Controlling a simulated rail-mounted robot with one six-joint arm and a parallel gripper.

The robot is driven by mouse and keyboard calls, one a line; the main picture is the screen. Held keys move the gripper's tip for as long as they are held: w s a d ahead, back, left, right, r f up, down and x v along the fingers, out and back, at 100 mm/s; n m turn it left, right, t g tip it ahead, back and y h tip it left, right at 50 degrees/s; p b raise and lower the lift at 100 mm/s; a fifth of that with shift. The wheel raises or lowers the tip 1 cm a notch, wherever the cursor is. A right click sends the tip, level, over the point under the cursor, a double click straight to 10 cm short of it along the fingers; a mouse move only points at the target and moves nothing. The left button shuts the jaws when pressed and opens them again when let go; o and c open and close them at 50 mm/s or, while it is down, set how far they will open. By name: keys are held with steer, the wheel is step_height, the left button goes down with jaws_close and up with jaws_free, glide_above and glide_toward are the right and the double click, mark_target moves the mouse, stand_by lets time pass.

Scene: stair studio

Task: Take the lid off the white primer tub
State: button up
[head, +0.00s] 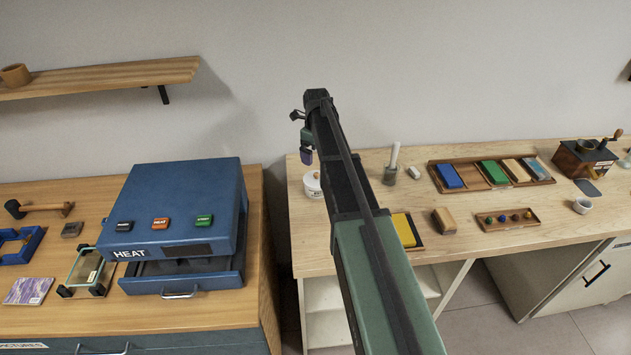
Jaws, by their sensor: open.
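The white primer tub (313,189) stands upright near the back left corner of the right-hand wooden bench. It is small in the picture and partly covered by my arm on its right side. A pale top shows on it, but I cannot make out the lid's edge. My gripper (306,158) hangs from the end of my arm, just above and slightly left of the tub in the picture. It is open, and nothing shows in it. It looks apart from the tub, but the gap is hard to judge.
A tray of coloured blocks (541,181) is farther right.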

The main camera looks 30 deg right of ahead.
mark_target(317, 174)
step_height(317, 174, down, 10)
steer(key=b, duration=0.8)
steer(key=shift+b, duration=0.35)
steer(key=shift+r, duration=0.2)
steer(key=shift+s, duration=0.15)
steer(key=c, duration=1.8)
jaws_close()
